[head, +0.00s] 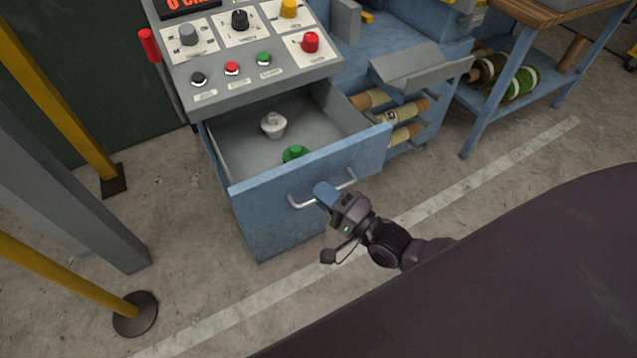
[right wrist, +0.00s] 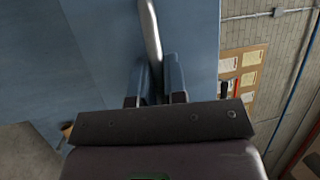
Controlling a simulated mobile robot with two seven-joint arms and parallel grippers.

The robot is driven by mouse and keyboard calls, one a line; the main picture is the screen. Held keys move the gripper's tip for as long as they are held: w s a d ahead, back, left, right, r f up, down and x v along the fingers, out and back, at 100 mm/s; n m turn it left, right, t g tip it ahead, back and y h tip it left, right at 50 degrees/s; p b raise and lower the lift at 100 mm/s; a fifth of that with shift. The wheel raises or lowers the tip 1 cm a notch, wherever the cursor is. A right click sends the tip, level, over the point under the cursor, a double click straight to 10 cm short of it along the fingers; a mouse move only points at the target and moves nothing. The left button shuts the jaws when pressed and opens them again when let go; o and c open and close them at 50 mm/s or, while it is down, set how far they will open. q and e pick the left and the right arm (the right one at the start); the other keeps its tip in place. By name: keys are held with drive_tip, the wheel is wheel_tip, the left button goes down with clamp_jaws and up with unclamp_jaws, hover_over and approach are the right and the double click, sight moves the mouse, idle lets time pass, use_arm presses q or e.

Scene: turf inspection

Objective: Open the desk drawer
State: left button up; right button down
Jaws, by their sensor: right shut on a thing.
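The blue desk drawer (head: 300,200) stands pulled out below the control panel, with its grey inside showing. A white knob-like object (head: 273,124) and a green round object (head: 295,154) lie in it. A metal bar handle (head: 343,184) runs across the drawer front. My right gripper (head: 325,193) is shut on this handle near its middle. In the right wrist view the handle (right wrist: 151,40) passes between the two blue fingers (right wrist: 158,80) against the blue drawer front (right wrist: 100,50). My left gripper is not in view.
A control panel (head: 250,50) with knobs and buttons is above the drawer. Rolls (head: 400,115) sit in a rack to its right, beside a blue-legged table (head: 520,50). Yellow posts (head: 60,105) stand at left. Concrete floor (head: 210,285) in front is clear.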

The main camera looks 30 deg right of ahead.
drive_tip(key=shift+s, duration=0.15)
drive_tip(key=c, duration=1.2)
unclamp_jaws()
drive_tip(key=v, duration=1)
drive_tip(key=shift+s+d, duration=0.2)
drive_tip(key=shift+s, duration=0.15)
